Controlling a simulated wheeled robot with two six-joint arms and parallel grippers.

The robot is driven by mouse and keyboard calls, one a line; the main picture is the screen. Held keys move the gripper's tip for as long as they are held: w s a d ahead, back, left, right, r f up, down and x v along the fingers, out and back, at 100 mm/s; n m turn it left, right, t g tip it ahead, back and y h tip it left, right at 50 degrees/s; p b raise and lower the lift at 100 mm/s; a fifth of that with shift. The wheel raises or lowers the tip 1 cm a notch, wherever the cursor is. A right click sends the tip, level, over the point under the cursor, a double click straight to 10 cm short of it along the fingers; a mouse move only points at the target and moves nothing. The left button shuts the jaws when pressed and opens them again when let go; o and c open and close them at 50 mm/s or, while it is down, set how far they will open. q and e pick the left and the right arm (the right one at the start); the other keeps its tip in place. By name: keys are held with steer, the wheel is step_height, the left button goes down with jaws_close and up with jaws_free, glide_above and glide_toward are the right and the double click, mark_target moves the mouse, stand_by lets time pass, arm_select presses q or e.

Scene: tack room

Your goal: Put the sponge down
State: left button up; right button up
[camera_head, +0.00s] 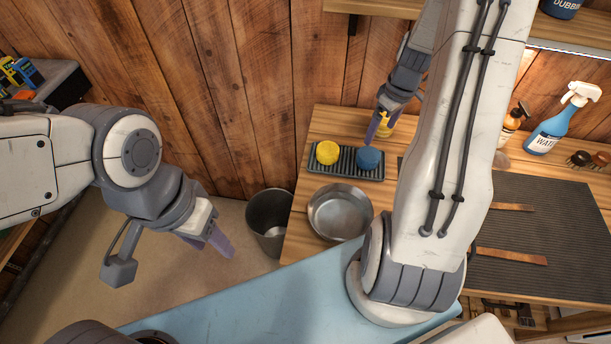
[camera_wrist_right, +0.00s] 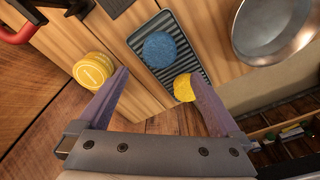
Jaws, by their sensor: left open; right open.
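A round yellow sponge (camera_head: 327,152) and a round blue sponge (camera_head: 369,158) rest on a dark ribbed tray (camera_head: 346,174) at the back of the wooden bench. My right gripper (camera_head: 376,130) is open and empty, just behind the tray. In the right wrist view its fingers (camera_wrist_right: 160,96) are spread apart; one partly covers the yellow sponge (camera_wrist_right: 184,88), and the blue sponge (camera_wrist_right: 160,48) lies beyond. My left gripper (camera_head: 207,240) is open and empty, left of the bench over the floor.
A yellow tin (camera_wrist_right: 93,70) stands by the right gripper's other finger. A metal bowl (camera_head: 340,212) is in front of the tray. A grey bin (camera_head: 270,222) stands left of the bench. A blue spray bottle (camera_head: 552,130) and a ribbed mat (camera_head: 540,215) are at right.

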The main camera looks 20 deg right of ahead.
steer(key=s+a+r+n, duration=0.15)
steer(key=a+r, duration=0.25)
steer(key=a, duration=0.8)
steer(key=s+a+r+n, duration=0.15)
steer(key=a+r, duration=0.25)
steer(key=a, duration=0.8)
steer(key=s+a+r, duration=0.1)
steer(key=s+a, duration=0.4)
steer(key=s, duration=0.3)
steer(key=s+a+r+g, duration=0.1)
steer(key=s+a+r, duration=0.1)
steer(key=s+a, duration=0.3)
steer(key=s, duration=0.4)
steer(key=shift+a+r+n+y, duration=0.2)
steer(key=shift+n+y, duration=0.1)
steer(key=shift+w, duration=0.1)
jaws_close()
steer(key=shift+w, duration=0.1)
